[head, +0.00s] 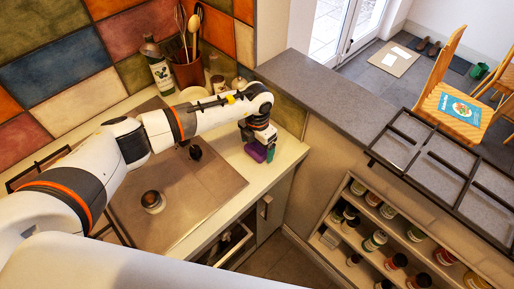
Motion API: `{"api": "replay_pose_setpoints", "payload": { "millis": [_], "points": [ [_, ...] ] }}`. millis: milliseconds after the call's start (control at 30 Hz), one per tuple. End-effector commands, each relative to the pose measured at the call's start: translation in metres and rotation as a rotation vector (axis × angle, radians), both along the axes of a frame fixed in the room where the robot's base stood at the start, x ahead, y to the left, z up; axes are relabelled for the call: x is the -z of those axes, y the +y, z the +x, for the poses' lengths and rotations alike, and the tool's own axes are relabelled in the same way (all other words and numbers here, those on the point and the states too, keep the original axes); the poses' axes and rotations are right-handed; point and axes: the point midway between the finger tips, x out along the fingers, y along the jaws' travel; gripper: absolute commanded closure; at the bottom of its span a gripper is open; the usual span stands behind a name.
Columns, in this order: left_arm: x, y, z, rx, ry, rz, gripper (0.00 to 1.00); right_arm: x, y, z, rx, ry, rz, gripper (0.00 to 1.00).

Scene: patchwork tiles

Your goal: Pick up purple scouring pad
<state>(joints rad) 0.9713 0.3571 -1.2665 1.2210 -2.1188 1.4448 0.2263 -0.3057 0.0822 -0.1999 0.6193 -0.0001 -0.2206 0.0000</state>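The purple scouring pad (255,152) is small in the head view, on the white counter near its right end. A dark green piece (271,151) is right beside it; I cannot tell whether it is part of the pad. My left gripper (261,145) points down at the pad from above, with its fingers touching or very close to it. The gripper hides the pad's upper part, and whether the fingers are closed on it is too small to tell. My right gripper is out of view.
A brown utensil pot (188,73), a green bottle (158,68) and a pale plate (187,96) stand at the back. A hob cover (185,200) with knobs lies left of the pad. A grey raised ledge (335,83) borders the counter's right side.

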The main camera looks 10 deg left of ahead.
Motion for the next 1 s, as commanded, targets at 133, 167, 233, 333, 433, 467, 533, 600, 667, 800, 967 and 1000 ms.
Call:
{"api": "replay_pose_setpoints", "payload": {
  "millis": [133, 167, 233, 333, 433, 467, 533, 600, 667, 800, 967, 1000],
  "points": [
    [0.0, 0.0, 0.0, 0.0, 0.0, 0.0, 0.33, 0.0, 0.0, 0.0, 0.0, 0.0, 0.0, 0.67],
    [0.0, 0.0, 0.0, 0.0, 0.0, 0.0, 0.37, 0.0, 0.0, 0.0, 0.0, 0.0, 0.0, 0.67],
    [0.0, 0.0, 0.0, 0.0, 0.0, 0.0, 0.49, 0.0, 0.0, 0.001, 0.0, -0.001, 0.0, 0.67],
    [-0.001, 0.0, 0.0, 0.0, 0.0, 0.0, 0.58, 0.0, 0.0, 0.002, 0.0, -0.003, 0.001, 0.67],
    [-0.001, 0.0, 0.0, -0.001, 0.0, 0.0, 0.59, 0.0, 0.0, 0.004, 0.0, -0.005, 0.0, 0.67],
    [-0.001, 0.0, 0.0, -0.001, 0.0, 0.0, 0.59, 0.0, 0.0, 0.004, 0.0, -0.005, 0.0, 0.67],
    [-0.003, 0.0, 0.001, -0.001, -0.001, 0.0, 0.59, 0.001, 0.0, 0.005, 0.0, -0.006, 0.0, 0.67],
    [-0.008, 0.0, 0.001, 0.0, -0.003, -0.001, 0.59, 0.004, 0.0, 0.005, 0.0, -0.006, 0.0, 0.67],
    [-0.016, 0.001, 0.002, 0.001, -0.004, -0.001, 0.59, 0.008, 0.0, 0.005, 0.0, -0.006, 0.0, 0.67],
    [-0.043, 0.0, 0.002, 0.002, -0.007, -0.001, 0.59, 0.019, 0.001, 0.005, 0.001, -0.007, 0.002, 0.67],
    [-0.075, 0.0, 0.001, 0.001, -0.006, 0.0, 0.59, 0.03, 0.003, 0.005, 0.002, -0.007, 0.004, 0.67],
    [-0.081, 0.0, 0.001, 0.001, -0.004, -0.001, 0.59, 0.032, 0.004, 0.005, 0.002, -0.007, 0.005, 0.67]
  ]
}}
